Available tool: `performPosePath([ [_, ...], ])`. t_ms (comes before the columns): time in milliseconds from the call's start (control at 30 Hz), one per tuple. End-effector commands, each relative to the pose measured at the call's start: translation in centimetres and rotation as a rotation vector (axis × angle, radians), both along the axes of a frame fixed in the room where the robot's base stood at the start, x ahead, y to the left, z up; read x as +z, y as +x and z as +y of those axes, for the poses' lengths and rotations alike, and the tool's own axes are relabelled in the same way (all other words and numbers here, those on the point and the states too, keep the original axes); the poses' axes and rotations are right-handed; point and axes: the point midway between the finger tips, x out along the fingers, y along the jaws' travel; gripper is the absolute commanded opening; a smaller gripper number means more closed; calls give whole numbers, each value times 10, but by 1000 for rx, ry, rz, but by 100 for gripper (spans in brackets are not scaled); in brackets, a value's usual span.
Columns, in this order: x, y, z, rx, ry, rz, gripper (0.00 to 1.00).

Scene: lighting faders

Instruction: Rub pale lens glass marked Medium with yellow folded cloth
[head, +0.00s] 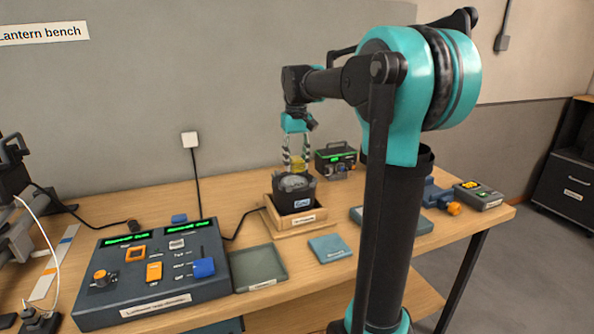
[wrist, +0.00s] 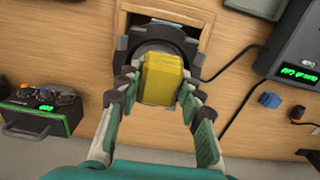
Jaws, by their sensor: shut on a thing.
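My gripper (wrist: 158,90) is shut on the yellow folded cloth (wrist: 159,77). The cloth also shows in the head view (head: 298,165), between the fingers, just above the black lens housing (head: 294,193). The pale lens glass (head: 293,182) is the round top of that housing, which sits in a wooden holder (head: 298,220) on the bench. In the wrist view the cloth covers most of the lens, so I cannot tell whether they touch. The label on the housing is too small to read surely.
A fader console (head: 150,275) with green displays stands at the left. A grey tray (head: 258,268) and a blue folded cloth (head: 331,247) lie in front of the holder. A small black device with a green display (head: 335,161) stands behind it.

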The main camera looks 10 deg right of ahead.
Motion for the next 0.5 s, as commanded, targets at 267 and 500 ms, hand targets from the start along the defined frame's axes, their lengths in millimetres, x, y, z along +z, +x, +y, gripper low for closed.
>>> performPosePath([
  [267, 24, 5, 1, -1, 0, 0, 5],
  [500, 29, 6, 1, -1, 0, 0, 5],
])
